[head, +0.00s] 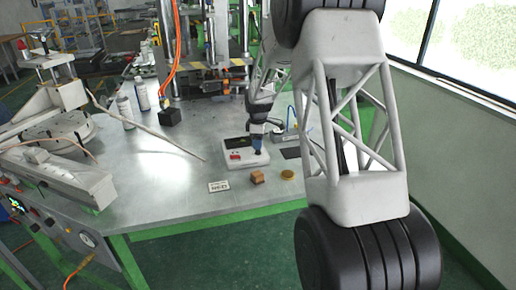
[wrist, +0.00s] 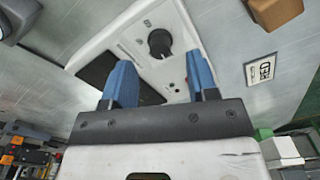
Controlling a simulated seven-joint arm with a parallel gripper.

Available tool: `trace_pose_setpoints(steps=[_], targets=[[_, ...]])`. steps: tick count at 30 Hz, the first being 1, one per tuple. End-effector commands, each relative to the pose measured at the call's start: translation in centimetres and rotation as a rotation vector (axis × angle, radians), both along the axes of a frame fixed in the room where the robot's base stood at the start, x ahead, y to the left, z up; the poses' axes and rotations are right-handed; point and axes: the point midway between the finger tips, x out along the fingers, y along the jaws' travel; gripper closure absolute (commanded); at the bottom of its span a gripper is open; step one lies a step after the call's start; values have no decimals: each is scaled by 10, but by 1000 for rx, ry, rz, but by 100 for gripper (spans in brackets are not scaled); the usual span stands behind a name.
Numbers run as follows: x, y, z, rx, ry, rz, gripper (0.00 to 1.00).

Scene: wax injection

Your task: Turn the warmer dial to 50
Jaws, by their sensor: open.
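The warmer (wrist: 190,45) is a white box with a dark panel, and it sits on the metal table; it also shows in the head view (head: 232,165) with a small red patch on its top. Its black round dial (wrist: 160,43) stands out on the white face in the wrist view. My gripper (wrist: 159,62) has two blue fingers, spread apart and empty. The dial appears just beyond the fingertips, between their lines; I cannot tell whether they touch it. In the head view my gripper (head: 258,151) is over the warmer's right part and hides the dial. The dial's setting is unreadable.
A printed card (head: 219,187), a brown block (head: 257,177) and a round yellowish piece (head: 288,174) lie in front of the warmer. Bottles (head: 124,108) and a long thin rod (head: 150,131) are at left. The table's front left is clear.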

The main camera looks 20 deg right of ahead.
Motion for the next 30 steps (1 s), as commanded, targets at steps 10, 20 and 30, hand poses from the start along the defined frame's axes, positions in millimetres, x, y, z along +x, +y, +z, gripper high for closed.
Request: trace_pose_setpoints(steps=[10, 20, 30], targets=[[0, 0, -30, 0, 0, 0, 47], [0, 0, -32, 0, 0, 0, 47], [0, 0, -32, 0, 0, 0, 95]])
